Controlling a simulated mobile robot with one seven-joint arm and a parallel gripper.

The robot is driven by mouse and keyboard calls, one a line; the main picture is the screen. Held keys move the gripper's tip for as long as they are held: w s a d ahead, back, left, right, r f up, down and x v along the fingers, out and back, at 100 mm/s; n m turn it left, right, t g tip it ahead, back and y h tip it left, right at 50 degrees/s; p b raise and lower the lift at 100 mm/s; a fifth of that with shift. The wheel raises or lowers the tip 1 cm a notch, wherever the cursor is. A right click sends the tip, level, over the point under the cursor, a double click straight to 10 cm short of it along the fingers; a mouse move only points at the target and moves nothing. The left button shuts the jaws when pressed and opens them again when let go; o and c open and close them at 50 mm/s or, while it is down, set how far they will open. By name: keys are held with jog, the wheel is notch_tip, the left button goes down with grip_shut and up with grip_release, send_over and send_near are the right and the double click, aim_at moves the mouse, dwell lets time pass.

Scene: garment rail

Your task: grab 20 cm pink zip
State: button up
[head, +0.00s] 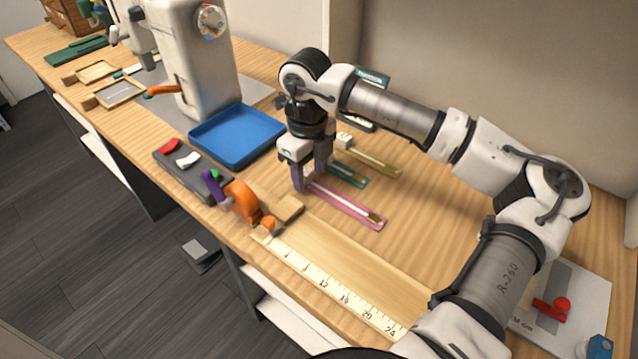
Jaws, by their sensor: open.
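The pink zip (346,206) lies on the wooden table, running from under my gripper down to the right, with a brownish piece at its right end. My gripper (311,180) points down at the zip's left end, its two fingers apart and nothing visibly held. The fingers partly hide that end, and I cannot tell whether they touch the zip. A shorter teal zip (350,174) lies just behind the pink one. An olive-yellow zip (375,162) lies farther back. The zip's length cannot be read from here.
A wooden measuring board with a white scale (335,288) lies in front. A blue tray (212,152) and a sewing machine (190,60) stand to the left. An orange tool (242,200) and dark holder (180,172) sit near the front edge.

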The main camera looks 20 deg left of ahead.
jog(key=shift+c, duration=0.2)
grip_shut()
